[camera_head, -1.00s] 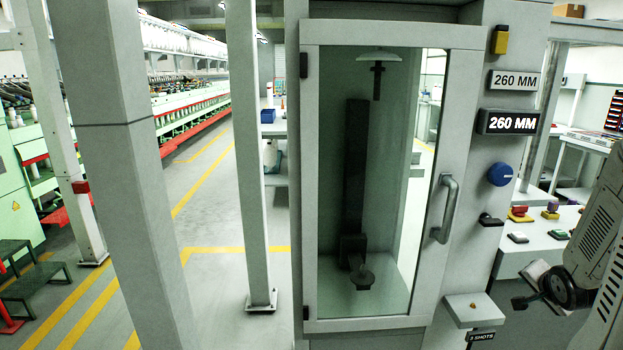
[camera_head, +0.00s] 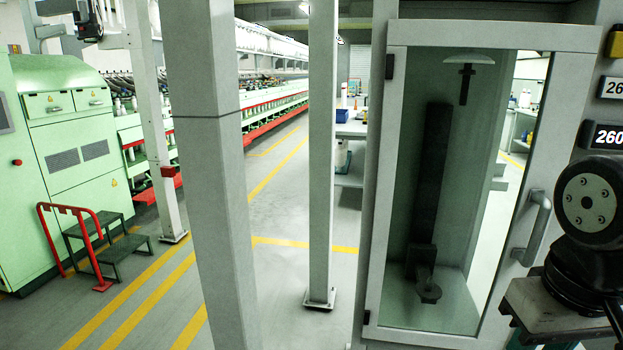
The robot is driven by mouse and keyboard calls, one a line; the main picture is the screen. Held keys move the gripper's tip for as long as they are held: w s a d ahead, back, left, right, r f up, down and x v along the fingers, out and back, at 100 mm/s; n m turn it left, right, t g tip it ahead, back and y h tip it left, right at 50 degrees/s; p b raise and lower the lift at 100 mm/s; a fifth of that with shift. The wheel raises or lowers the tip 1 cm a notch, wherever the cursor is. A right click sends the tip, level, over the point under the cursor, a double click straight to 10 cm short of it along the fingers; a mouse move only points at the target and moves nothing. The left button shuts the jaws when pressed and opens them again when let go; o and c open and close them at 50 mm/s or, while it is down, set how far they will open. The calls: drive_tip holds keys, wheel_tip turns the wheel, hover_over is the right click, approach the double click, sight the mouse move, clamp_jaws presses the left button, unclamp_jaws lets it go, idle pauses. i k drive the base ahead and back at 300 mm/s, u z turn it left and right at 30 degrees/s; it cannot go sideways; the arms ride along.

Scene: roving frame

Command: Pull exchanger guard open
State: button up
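The exchanger guard is a glazed door with a pale grey frame (camera_head: 378,200) on a tall cabinet right of centre. It looks shut against the cabinet. Its grey bar handle (camera_head: 532,228) stands upright on the right stile. Hinges show on the left side. Through the glass I see a dark upright post (camera_head: 430,180) and a small pedestal at its foot. Dark parts of my arm are at the right edge, beside and right of the handle, apart from it in the picture. My gripper's fingers do not show.
A grey column (camera_head: 208,180) and a thinner post (camera_head: 321,150) stand left of the cabinet. Green machines (camera_head: 65,150), a red rail (camera_head: 75,225) and dark steps (camera_head: 115,250) are at the left. Open floor with yellow lines lies between. A 260 label (camera_head: 608,136) is partly hidden.

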sight(574, 48)
drive_tip(key=z, duration=2.55)
drive_tip(key=i, duration=0.9)
drive_tip(key=u, duration=2.05)
drive_tip(key=i, duration=0.5)
drive_tip(key=u, duration=0.8)
drive_tip(key=k, duration=0.15)
drive_tip(key=z, duration=0.1)
